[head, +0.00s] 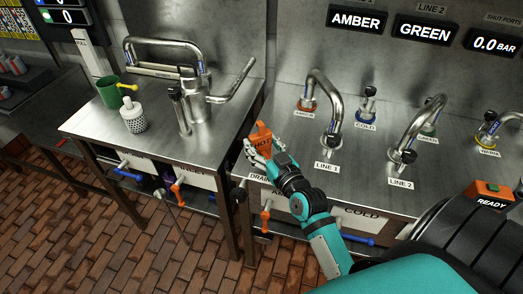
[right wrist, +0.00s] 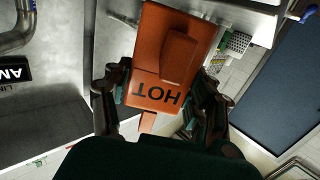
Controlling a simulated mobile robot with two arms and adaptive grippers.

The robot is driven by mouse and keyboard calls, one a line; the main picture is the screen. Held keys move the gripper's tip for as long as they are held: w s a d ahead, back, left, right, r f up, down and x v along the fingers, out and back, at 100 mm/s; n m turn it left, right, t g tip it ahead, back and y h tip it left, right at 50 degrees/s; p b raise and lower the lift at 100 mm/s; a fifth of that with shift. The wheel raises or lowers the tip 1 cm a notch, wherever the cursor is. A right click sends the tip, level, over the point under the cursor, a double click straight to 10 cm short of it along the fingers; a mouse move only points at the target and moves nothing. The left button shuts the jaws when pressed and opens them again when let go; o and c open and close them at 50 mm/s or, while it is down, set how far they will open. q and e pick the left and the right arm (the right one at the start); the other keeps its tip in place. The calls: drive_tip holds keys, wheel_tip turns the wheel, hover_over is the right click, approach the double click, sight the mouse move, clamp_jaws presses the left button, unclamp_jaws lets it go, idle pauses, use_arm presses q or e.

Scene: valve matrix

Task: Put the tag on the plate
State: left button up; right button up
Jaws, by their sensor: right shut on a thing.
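The orange tag (head: 262,131), lettered HOT, is held in my right gripper (head: 263,149) above the gap between the left bench and the line counter. In the right wrist view the tag (right wrist: 150,90) sits between the two fingers, its lettering upside down. White label plates run along the fronts below the worktops: one at the left (head: 200,179), and one reading COLD (head: 362,216). Another plate, lettered AM at its start, is partly hidden by my right arm. The tag is apart from these plates in the head view. Which plate the task means, I cannot tell. My left gripper is not in view.
The left bench carries a green mug (head: 108,92), a white perforated cup (head: 133,117) and curved pipes. Taps (head: 328,98) stand on the right counter. Blue and orange valve handles (head: 265,221) stick out below the counter edges. An orange-topped READY box (head: 489,190) is at right.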

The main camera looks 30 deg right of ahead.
sight(262, 154)
drive_tip(key=shift+w+f, duration=0.1)
drive_tip(key=shift+f, duration=1.7)
drive_tip(key=o, duration=1.1)
drive_tip(key=shift+o, duration=0.2)
drive_tip(key=s+a+b, duration=0.1)
drive_tip(key=s+b, duration=0.1)
drive_tip(key=s, duration=1)
drive_tip(key=shift+r, duration=0.4)
